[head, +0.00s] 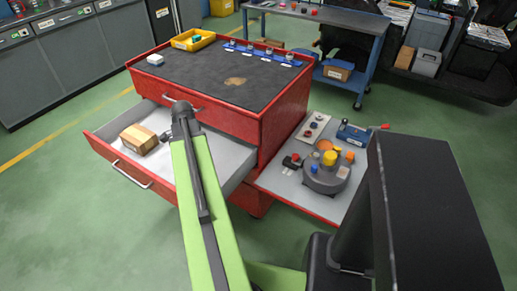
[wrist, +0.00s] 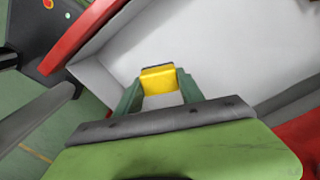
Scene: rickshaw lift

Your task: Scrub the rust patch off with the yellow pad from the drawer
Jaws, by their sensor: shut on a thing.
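In the wrist view my gripper (wrist: 160,90) is shut on the yellow pad (wrist: 160,79), with one finger on each side of it. The pad is over the pale floor of the open drawer (wrist: 225,50); I cannot tell whether it touches the floor. In the head view my arm reaches over the drawer (head: 222,150), and the arm hides the gripper and pad. The rust patch (head: 235,81) is a tan mark on the dark top of the red cabinet (head: 285,108), behind and above the drawer.
A cardboard box (head: 139,138) lies in the drawer's left part. A side shelf (head: 290,186) at right holds a grey round device (head: 327,175).

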